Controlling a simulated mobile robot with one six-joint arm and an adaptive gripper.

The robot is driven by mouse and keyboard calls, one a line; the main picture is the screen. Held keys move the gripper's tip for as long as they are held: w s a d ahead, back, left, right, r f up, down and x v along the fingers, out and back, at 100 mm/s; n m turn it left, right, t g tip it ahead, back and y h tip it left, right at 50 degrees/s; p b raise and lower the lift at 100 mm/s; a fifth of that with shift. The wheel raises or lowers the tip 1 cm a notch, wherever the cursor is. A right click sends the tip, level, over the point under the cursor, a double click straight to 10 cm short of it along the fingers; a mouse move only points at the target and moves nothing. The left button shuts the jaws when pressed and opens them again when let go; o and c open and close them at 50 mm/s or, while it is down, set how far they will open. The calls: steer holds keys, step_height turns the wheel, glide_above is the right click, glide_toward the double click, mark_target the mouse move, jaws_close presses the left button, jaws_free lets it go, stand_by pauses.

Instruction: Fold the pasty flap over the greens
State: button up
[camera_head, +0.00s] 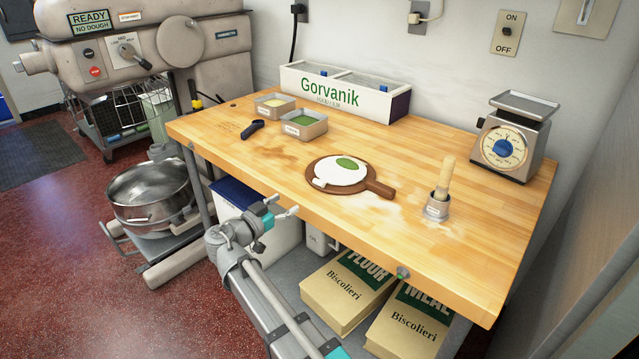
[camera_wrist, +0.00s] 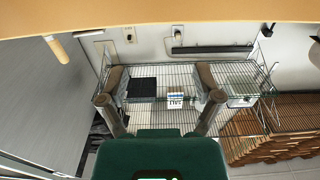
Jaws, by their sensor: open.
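The pasty dough (camera_head: 340,176) is a flat white disc on a round brown board (camera_head: 385,192), whose handle points right. The greens (camera_head: 347,163) form a green oval on the dough's far right part and show uncovered. The pasty flap (camera_head: 320,183) appears as a small tab at the dough's near left edge, lying away from the greens. My gripper (camera_head: 285,206) is open and empty at the table's near edge, left of and nearer than the board, apart from it. Its spread fingers also show in the wrist view (camera_wrist: 160,78); the pasty is not visible there.
The wooden table (camera_head: 450,240) has free room around the board. Two trays (camera_head: 303,124) (camera_head: 274,105), a dark tool (camera_head: 252,129) and a white box (camera_head: 340,95) are behind.

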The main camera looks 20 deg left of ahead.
mark_target(317, 183)
steer(key=x, duration=1.2)
steer(key=shift+w+d, duration=0.15)
steer(key=shift+w, duration=0.05)
jaws_close()
